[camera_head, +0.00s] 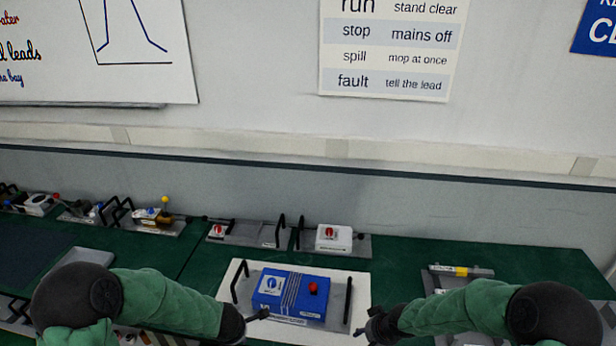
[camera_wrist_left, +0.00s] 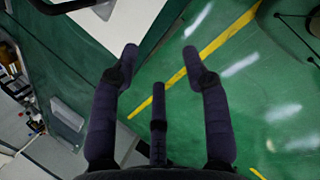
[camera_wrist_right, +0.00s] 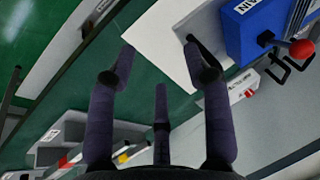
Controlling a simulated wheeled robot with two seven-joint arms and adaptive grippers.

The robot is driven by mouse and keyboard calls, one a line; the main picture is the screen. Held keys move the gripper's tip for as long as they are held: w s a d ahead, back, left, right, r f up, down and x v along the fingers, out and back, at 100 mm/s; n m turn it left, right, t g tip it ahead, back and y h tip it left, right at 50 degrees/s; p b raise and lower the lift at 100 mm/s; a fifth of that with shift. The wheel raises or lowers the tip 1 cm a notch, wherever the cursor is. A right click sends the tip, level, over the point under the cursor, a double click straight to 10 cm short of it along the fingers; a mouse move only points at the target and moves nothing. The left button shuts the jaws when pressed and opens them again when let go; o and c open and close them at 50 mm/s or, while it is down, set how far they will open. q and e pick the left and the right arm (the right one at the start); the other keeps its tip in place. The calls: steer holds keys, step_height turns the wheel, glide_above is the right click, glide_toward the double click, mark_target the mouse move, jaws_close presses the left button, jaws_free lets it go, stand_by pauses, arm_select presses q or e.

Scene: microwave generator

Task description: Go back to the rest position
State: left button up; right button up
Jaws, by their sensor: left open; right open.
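My left gripper (camera_head: 258,315) is in front of the blue box, at its lower left in the head view. In the left wrist view its fingers (camera_wrist_left: 160,58) are apart with nothing between them, above the green floor. My right gripper (camera_head: 374,318) is at the lower right of the blue box. In the right wrist view its fingers (camera_wrist_right: 160,55) are apart and empty, beside the white board's edge. The blue box (camera_head: 290,292) with a red knob sits on a white board (camera_head: 358,289) between black handles. It also shows in the right wrist view (camera_wrist_right: 250,25).
Along the back of the green bench (camera_head: 410,256) stand several small units on grey plates, among them a white box with a red button (camera_head: 334,238). A grey part with a yellow label (camera_head: 460,270) lies at the right. The floor (camera_wrist_left: 255,100) has yellow lines.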

arm_select(q)
steer(key=s+d+f+m+h+b, duration=0.1)
steer(key=s+f+m+b, duration=0.2)
steer(key=f+m, duration=0.3)
steer(key=s+d+f+m+g+b, duration=0.1)
steer(key=s+d+f+m+b, duration=0.15)
steer(key=f, duration=0.45)
steer(key=s+d+f+m+h+b, duration=0.1)
steer(key=s+f+m+b, duration=0.35)
steer(key=f, duration=0.25)
steer(key=s+d+f+m+g+h+b, duration=0.3)
steer(key=s+d+f+m+b, duration=0.3)
steer(key=s+f+m, duration=0.6)
steer(key=shift+s+d+m+b, duration=0.15)
steer(key=shift+d+m+b, duration=0.3)
steer(key=shift+m, duration=0.25)
arm_select(e)
steer(key=s+a+f+g, duration=0.1)
steer(key=s+a+f, duration=0.1)
steer(key=s+f, duration=0.5)
steer(key=s+a+f+g+y, duration=0.1)
steer(key=s+a+f, duration=0.2)
steer(key=s+f, duration=0.4)
steer(key=s+a+f+g, duration=0.1)
steer(key=s+f, duration=0.6)
steer(key=f, duration=1)
steer(key=shift+s+a+f+g+y, duration=0.15)
steer(key=shift+a+f+g+y, duration=0.15)
steer(key=shift+a, duration=0.35)
